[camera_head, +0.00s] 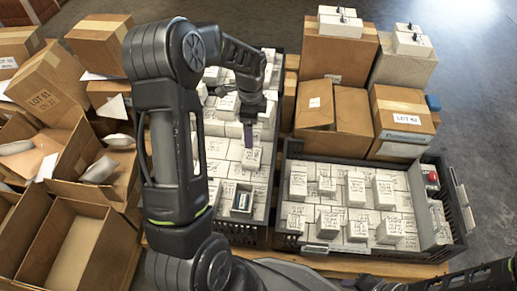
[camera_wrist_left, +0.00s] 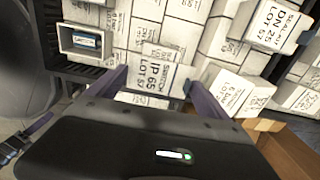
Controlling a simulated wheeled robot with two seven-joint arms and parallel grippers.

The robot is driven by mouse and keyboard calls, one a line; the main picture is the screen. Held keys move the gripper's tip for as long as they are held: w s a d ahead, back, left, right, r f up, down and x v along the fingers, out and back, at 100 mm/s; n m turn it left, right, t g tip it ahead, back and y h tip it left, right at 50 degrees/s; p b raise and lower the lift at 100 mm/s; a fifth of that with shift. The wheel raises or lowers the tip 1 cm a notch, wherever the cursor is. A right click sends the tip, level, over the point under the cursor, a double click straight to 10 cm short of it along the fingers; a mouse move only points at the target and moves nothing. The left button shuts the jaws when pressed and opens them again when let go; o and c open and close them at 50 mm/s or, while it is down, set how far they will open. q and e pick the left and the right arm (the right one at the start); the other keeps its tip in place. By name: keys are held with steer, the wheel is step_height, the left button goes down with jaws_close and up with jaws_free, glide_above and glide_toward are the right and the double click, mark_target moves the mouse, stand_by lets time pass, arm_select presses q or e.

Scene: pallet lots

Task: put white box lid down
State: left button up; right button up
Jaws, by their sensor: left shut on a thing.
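The white box lid (camera_head: 251,158), with black print, is between the fingers of my left gripper (camera_head: 248,140), over the left dark crate (camera_head: 238,236). In the left wrist view the lid (camera_wrist_left: 160,72) reads "IP 65" and sits between the two purple-grey fingers of the gripper (camera_wrist_left: 160,85), which is shut on it. An open small white box (camera_head: 242,202) with a blue-labelled item inside stands near the crate's front; it also shows at the upper left of the left wrist view (camera_wrist_left: 86,41). I cannot tell whether the lid touches the boxes below.
The left crate is packed with white boxes. A second dark crate (camera_head: 290,248) of white boxes, some stacked higher, stands to the right. Open cardboard boxes (camera_head: 75,245) crowd the left. Cardboard cartons (camera_head: 340,55) stand behind. Grey floor is clear at far right.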

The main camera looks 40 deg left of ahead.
arm_select(q)
steer(key=b, duration=0.2)
glide_above(252, 154)
steer(key=shift+d+f, duration=0.1)
steer(key=shift+f, duration=2.4)
steer(key=shift+f+b, duration=1.05)
steer(key=shift+f, duration=1.45)
steer(key=shift+f, duration=0.1)
steer(key=o, duration=1.1)
steer(key=shift+c, duration=0.2)
step_height(252, 154, up, 12)
steer(key=p, duration=0.5)
